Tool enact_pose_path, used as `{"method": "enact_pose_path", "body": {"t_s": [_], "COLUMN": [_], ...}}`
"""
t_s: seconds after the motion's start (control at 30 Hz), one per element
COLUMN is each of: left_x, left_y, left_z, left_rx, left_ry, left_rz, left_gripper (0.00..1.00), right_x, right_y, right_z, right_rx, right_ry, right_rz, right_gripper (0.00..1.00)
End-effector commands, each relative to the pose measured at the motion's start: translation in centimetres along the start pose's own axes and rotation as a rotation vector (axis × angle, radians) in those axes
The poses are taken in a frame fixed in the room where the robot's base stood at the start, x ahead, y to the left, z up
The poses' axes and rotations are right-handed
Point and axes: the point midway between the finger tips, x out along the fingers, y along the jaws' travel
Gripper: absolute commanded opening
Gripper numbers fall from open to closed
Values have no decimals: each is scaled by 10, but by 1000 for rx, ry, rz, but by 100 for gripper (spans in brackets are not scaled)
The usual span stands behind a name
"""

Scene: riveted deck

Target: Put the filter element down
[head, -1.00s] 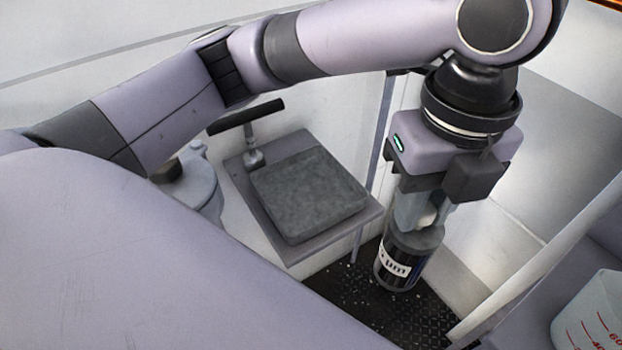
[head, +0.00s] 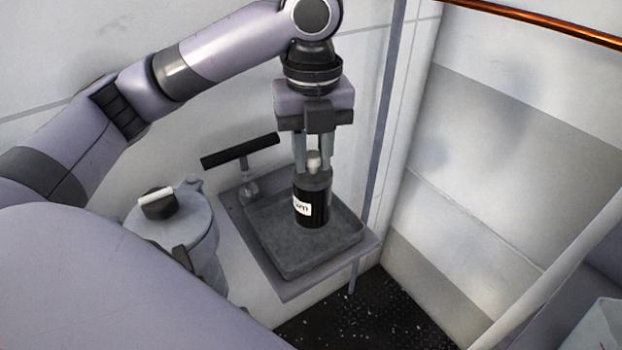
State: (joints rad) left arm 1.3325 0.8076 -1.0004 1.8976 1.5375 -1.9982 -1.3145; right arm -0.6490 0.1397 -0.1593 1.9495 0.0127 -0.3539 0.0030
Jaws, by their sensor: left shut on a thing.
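The filter element (head: 311,203) is a dark cylinder with a white label, a grey top and a pale knob on top. It is upright in the head view. My left gripper (head: 313,160) points down and is shut on the knob of the filter element. The filter element is over the grey square tray (head: 275,259) on a small wall shelf; I cannot tell whether its bottom touches the tray. My right gripper is not in view.
A black T-shaped handle (head: 240,151) stands at the shelf's back left. A grey lidded canister (head: 170,225) is left of the shelf (head: 312,285). A thin blue-grey post (head: 385,110) rises behind the shelf's right side. A pale container (head: 600,330) shows at bottom right.

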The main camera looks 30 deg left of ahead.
Motion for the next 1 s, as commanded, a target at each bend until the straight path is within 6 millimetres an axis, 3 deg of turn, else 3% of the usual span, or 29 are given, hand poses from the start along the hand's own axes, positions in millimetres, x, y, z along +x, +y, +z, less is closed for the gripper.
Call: {"method": "enact_pose_path", "body": {"t_s": [0.4, 0.83, 0.87, 0.9, 0.93, 1.0], "left_x": [51, 57, 58, 58, 58, 58], "left_y": [1, 1, 1, 1, 1, 1], "left_z": [1, 3, 3, 3, 3, 3], "left_rx": [-2, -1, 0, 0, 0, 0], "left_ry": [-1, -1, -2, -2, -2, -2], "left_rz": [0, -2, -2, -2, -2, -2], "left_gripper": [0, 0, 30, 43, 52, 52], "right_x": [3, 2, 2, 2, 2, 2], "right_y": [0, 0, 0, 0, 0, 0], "right_z": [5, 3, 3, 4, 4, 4], "right_rx": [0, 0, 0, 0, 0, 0], "right_ry": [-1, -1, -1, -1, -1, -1], "right_rz": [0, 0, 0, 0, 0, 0], "right_gripper": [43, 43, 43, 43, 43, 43]}}
